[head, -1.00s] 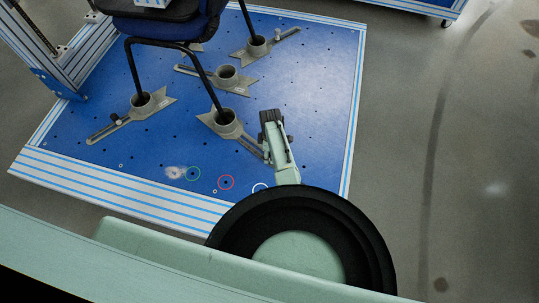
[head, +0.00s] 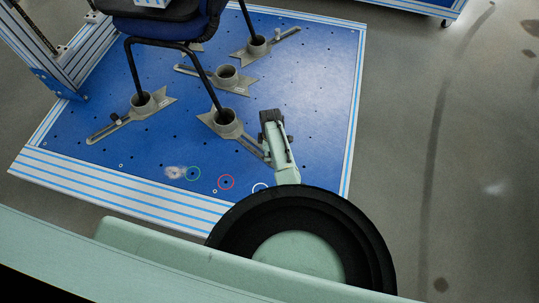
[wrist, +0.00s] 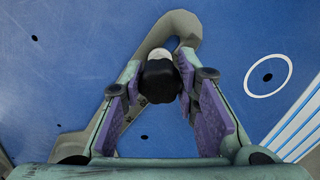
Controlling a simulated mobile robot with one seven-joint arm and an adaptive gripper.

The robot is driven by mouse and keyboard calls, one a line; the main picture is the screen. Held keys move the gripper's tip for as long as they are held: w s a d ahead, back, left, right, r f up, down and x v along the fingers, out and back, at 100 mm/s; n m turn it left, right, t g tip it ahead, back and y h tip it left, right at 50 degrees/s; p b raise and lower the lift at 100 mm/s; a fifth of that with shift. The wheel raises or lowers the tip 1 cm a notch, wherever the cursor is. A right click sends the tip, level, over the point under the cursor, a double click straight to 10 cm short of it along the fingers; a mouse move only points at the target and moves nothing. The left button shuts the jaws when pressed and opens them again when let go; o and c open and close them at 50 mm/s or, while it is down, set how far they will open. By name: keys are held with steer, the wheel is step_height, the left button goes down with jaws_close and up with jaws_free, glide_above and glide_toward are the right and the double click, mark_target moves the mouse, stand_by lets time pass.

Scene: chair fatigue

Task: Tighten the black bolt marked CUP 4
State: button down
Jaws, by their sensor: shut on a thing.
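A black bolt (wrist: 158,80) with a lobed head stands at the slotted grey arm (wrist: 180,24) of a cup fixture, over a pale round part. My gripper (wrist: 160,85) is shut on this bolt, with a purple-padded finger on each side of it. In the head view the fixture's round cup (head: 226,121) holds a chair leg, and my gripper (head: 272,128) is at the outer end of its slotted arm. My arm hides the bolt there. No CUP 4 marking can be read.
The blue chair (head: 175,28) stands with its legs in several cup fixtures on a blue plate (head: 315,75). Another cup (head: 227,74) in the middle is empty. Green, red and white circles mark the plate's front. A metal frame (head: 62,60) stands at the left.

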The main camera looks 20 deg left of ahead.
steer(key=m, duration=0.4)
steer(key=c, duration=1.2)
jaws_free()
steer(key=shift+c, duration=0.2)
step_height(320, 180, up, 12)
